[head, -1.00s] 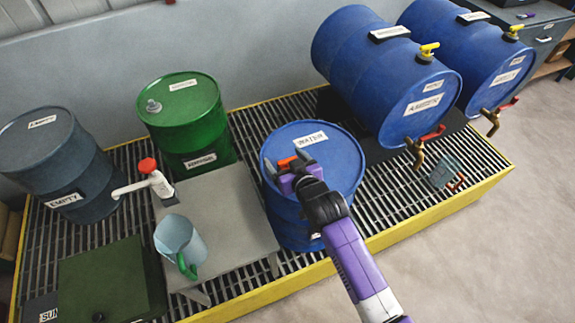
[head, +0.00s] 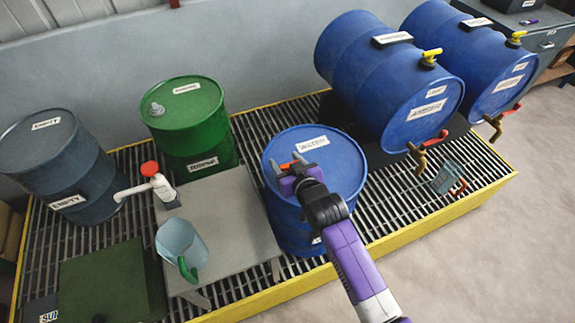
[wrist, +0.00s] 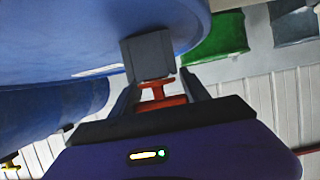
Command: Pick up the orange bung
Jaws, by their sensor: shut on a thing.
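The orange bung (wrist: 155,93) shows in the wrist view as an orange-red piece with a narrow middle, between my gripper's fingers. In the head view a little of its orange (head: 283,166) shows at the fingertips. My gripper (head: 287,164) is shut on it, over the left part of the blue drum's top (head: 340,160). A dark grey square block (wrist: 148,56) partly covers the bung in the wrist view. I cannot tell whether the bung touches the drum top.
A grey table (head: 233,215) with a pale blue jug (head: 178,240) stands left of the blue drum. A green drum (head: 188,125) stands behind. Blue drums (head: 385,75) lie on their sides at the right, with taps. The yellow-edged grating lies beneath.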

